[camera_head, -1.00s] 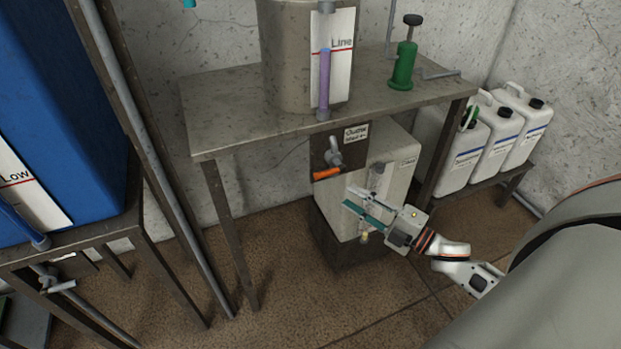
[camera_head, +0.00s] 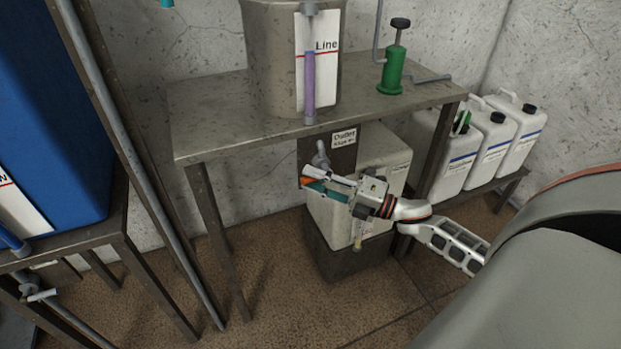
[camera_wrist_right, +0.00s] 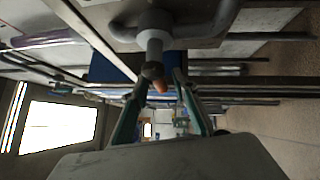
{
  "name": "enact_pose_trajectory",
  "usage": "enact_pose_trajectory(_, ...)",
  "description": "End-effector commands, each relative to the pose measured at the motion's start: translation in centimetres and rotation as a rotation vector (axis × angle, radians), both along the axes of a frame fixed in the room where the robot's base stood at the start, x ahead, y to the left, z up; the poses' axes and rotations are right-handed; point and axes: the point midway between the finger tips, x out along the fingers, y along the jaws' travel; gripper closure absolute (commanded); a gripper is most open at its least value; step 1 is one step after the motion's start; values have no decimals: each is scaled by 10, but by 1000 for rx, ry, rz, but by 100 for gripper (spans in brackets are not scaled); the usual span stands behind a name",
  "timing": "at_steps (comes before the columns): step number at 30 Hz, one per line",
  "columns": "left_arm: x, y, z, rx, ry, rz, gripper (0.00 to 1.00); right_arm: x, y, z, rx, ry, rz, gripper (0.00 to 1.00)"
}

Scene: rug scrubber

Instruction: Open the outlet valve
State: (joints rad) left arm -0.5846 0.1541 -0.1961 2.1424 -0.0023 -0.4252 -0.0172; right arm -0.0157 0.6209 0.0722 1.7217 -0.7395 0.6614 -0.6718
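The outlet valve (camera_head: 321,155) is a grey pipe fitting on a dark panel under the table, beside a white label. Only a small piece of its orange handle (camera_head: 305,180) shows in the head view, between the fingers of my right gripper (camera_head: 304,179). In the right wrist view, the grey valve body (camera_wrist_right: 155,25) is at the top, and the orange handle tip (camera_wrist_right: 160,86) lies between my spread fingers (camera_wrist_right: 160,85). The gripper is open around the handle; I cannot tell whether either finger touches it. My left gripper is not in view.
A metal table (camera_head: 215,115) carries a large grey tank (camera_head: 270,60) and a green hand pump (camera_head: 393,70). A white container (camera_head: 385,160) on a dark base stands beneath it. White canisters (camera_head: 490,150) stand at the right. A blue tank (camera_head: 50,110) is at the left.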

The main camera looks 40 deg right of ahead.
Motion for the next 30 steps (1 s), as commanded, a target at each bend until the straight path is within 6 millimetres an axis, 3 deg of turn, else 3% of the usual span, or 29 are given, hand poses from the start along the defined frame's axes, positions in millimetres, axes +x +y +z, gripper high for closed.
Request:
enact_pose_trajectory(12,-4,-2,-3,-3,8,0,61,8,5,1,0,1,0,72)
enact_pose_trajectory(15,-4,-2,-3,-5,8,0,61,8,5,1,1,1,-1,98)
enact_pose_trajectory(16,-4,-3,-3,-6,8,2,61,8,5,1,1,1,-1,100)
enact_pose_trajectory(30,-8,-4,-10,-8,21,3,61,8,5,1,64,-10,-1,100)
